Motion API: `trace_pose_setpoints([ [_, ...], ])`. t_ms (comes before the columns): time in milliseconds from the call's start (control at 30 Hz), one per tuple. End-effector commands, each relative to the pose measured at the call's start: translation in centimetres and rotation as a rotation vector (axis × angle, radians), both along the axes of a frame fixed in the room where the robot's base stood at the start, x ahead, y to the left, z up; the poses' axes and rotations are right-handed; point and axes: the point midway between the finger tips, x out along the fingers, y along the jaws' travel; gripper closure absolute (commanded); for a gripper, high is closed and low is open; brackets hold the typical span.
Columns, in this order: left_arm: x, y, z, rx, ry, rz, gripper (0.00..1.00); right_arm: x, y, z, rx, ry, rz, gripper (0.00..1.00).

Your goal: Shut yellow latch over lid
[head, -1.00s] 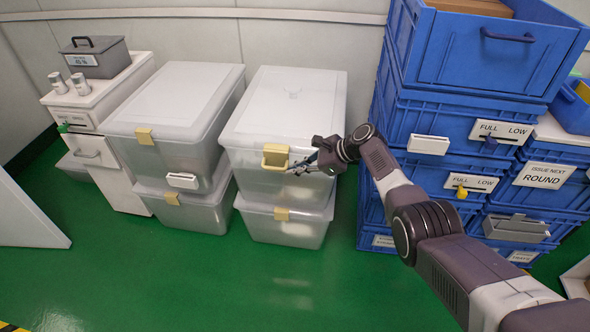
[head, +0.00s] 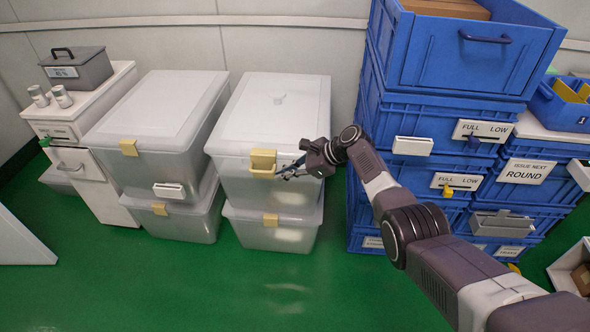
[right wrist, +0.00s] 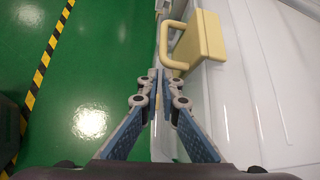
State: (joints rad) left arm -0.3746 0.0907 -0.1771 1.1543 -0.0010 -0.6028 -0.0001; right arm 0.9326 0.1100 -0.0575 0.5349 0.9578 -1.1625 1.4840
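The yellow latch (head: 263,161) is on the front of the upper right translucent bin (head: 235,183), near the lid's edge. Its plate and pull loop stand out from the bin front; the wrist view (right wrist: 204,38) shows this too. The white lid (head: 277,105) lies flat on the bin. My right gripper (head: 282,174) is just right of and below the latch. In the right wrist view its fingertips (right wrist: 158,75) are together with nothing seen between them, close below the latch loop. I cannot tell if they touch it. My left gripper is not in view.
Other bins (head: 152,148) with flatter yellow latches stand left and below. Blue crates (head: 455,110) with label plates stack close at right, beside my right arm. A white cabinet (head: 95,175) stands at far left. Green floor (head: 200,285) in front is clear.

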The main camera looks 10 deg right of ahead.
Motion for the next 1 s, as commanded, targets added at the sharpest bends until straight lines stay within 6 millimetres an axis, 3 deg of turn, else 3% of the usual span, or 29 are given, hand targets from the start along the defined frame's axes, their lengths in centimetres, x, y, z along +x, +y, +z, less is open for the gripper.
trace_pose_setpoints([
  [33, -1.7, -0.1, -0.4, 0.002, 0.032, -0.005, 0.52, 0.1, 0.4, 1.1, 0.015, -0.012, 0.007, 1.00],
  [600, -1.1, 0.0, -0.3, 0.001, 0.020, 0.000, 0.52, -2.3, -4.7, 4.1, 0.002, 0.000, -0.003, 1.00],
  [1000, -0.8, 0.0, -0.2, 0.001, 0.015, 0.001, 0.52, -2.6, -5.2, 4.5, 0.001, 0.003, -0.003, 1.00],
])
